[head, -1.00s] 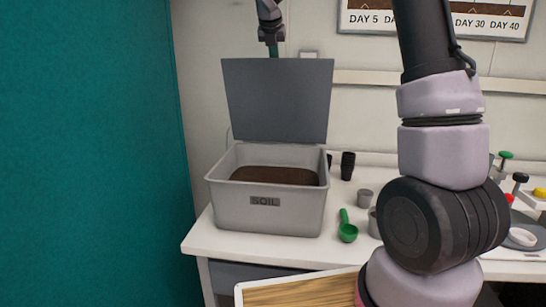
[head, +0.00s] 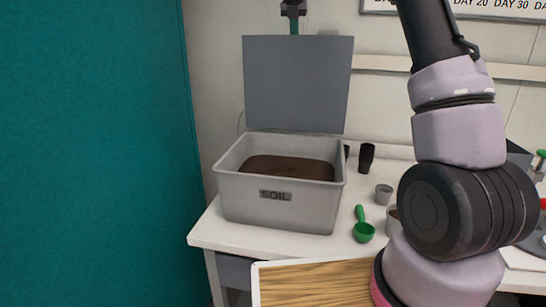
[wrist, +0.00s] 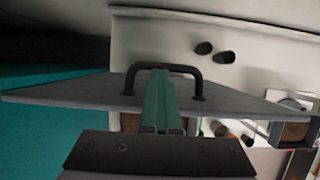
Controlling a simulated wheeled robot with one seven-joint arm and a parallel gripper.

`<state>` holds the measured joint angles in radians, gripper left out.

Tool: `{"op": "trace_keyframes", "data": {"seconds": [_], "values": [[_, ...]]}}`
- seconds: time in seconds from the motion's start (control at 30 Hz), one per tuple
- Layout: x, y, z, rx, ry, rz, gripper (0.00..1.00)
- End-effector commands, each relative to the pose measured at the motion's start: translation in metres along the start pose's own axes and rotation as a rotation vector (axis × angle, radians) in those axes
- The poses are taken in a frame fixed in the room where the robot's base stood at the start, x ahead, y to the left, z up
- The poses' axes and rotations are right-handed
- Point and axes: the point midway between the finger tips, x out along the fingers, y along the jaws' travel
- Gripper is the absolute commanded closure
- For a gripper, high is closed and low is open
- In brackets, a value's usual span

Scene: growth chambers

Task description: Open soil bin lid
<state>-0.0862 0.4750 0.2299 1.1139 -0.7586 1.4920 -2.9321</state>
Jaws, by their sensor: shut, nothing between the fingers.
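The grey soil bin (head: 275,207), marked SOIL, stands on the white bench in the head view, with dark soil (head: 288,168) inside. Its grey lid (head: 297,85) stands open, roughly upright at the bin's back edge. My gripper (head: 294,27) is at the lid's top edge, partly hidden behind it. In the wrist view, the teal fingers of my gripper (wrist: 160,78) are together and empty. They overlap the dark lid handle (wrist: 165,68) in the picture; I cannot tell whether they touch it. The lid also spans the wrist view (wrist: 85,92).
A green scoop (head: 363,225), a small grey pot (head: 383,194) and black cups (head: 366,158) stand on the bench right of the bin. A teal partition (head: 95,150) closes the left side. A wooden board (head: 315,285) lies in front. My arm hides part of the right.

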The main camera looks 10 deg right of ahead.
Motion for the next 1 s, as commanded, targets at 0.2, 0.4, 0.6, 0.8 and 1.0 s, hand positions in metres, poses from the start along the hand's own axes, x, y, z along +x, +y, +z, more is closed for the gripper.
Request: {"op": "trace_keyframes", "data": {"seconds": [0.2, 0.4, 0.6, 0.8, 1.0], "values": [[0.005, 0.000, -0.003, 0.001, 0.010, -0.004, 1.00], [0.004, 0.000, -0.003, 0.001, 0.010, -0.004, 1.00], [-0.019, 0.000, -0.001, 0.001, 0.005, -0.001, 1.00], [-0.058, 0.000, -0.001, 0.001, 0.003, 0.000, 1.00], [-0.083, -0.001, 0.001, 0.003, 0.000, 0.002, 1.00]]}}
